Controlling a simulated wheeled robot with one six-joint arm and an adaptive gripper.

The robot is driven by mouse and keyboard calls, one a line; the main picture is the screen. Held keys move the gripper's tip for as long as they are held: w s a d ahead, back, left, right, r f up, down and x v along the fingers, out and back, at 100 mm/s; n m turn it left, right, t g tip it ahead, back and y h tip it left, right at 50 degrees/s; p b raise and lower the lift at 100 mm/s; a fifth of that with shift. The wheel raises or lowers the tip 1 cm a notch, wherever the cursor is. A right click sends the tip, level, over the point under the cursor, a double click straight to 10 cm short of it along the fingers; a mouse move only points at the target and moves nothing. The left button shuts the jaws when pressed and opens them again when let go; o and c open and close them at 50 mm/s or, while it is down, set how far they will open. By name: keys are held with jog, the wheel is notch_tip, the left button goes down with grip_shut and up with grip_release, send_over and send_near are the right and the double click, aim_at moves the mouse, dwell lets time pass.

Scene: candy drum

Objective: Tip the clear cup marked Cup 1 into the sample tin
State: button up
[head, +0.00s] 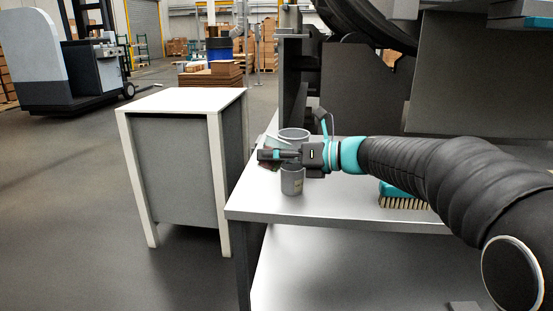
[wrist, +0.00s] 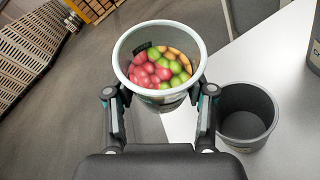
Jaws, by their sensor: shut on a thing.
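My gripper (wrist: 157,92) is shut on a clear cup (wrist: 121,62). The cup holds red, green and orange candies and sits between the fingers, mouth towards the camera. Its marking is not readable. In the head view my gripper (head: 268,155) points left over the table's left end; the arm and fingers partly cover what it holds. An empty grey round tin (wrist: 266,138) stands on the table, right of the gripper in the wrist view. The head view shows a small grey container (head: 292,184) below the gripper and a wider one (head: 293,133) behind. I cannot tell which is the sample tin.
The grey table (head: 340,205) has clear room at its front. A teal brush (head: 402,200) lies under my arm. Dark machinery (head: 350,85) rises behind. A white-topped cabinet (head: 185,100) stands left across a gap. Another dark container (wrist: 248,12) shows at the wrist view's top.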

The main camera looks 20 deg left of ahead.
jog(key=shift+s+m+y, duration=0.1)
jog(key=shift+m+y, duration=0.2)
jog(key=shift+m, duration=0.3)
jog(key=shift+s+f+m+y+b, duration=0.1)
jog(key=shift+f+m+y+b, duration=0.15)
jog(key=shift+m+y+b, duration=0.7)
jog(key=shift+r+m+b, duration=0.1)
jog(key=shift+m+b, duration=0.2)
jog(key=shift+m, duration=0.15)
jog(key=shift+r+p, duration=0.3)
jog(key=shift+p, duration=0.4)
jog(key=shift+r+m+y+p, duration=0.2)
jog(key=shift+m+y+p, duration=0.25)
jog(key=shift+m+p, duration=0.65)
jog(key=m+p, duration=0.1)
jog(key=m+t+y+p, duration=0.1)
jog(key=m+p, duration=0.1)
jog(key=shift+w+r+y, duration=0.2)
jog(key=shift+y, duration=0.1)
jog(key=shift+w+d+f+m+t+y, duration=0.15)
jog(key=shift+m+t+y, duration=0.2)
jog(key=shift+m, duration=0.65)
jog(key=m+t, duration=0.1)
jog(key=r+m+t, duration=0.1)
jog(key=m, duration=0.1)
jog(key=w+m+t, duration=0.1)
jog(key=m, duration=0.1)
jog(key=shift+d+r+y, duration=0.15)
jog(key=shift+d+y, duration=0.1)
jog(key=shift+y, duration=0.1)
